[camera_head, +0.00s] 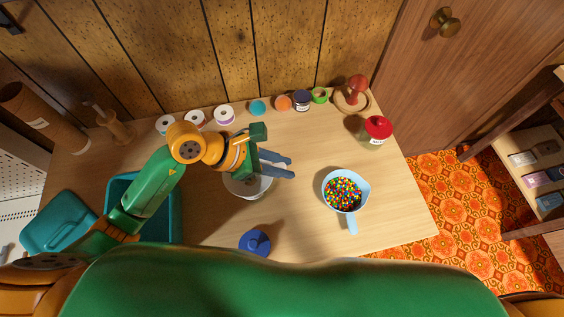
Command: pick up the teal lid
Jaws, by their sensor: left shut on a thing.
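A flat teal lid (58,222) with rounded corners lies at the left end of the table, beside an open teal bin (172,225). My left gripper (291,167) is far to the right of the lid, over the middle of the table. Its two blue-grey fingers point right, with a narrow gap showing between the tips. A white bowl (248,190) is directly under the fingers and partly hidden by them. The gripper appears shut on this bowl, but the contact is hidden. My right gripper is not in view.
A light blue jug (330,190) of coloured beads stands on the right. A blue lidded item (255,243) is near the front edge. Several spools line the back, with a red-topped jar (378,128) at the back right. Bare wood lies between bowl and jug.

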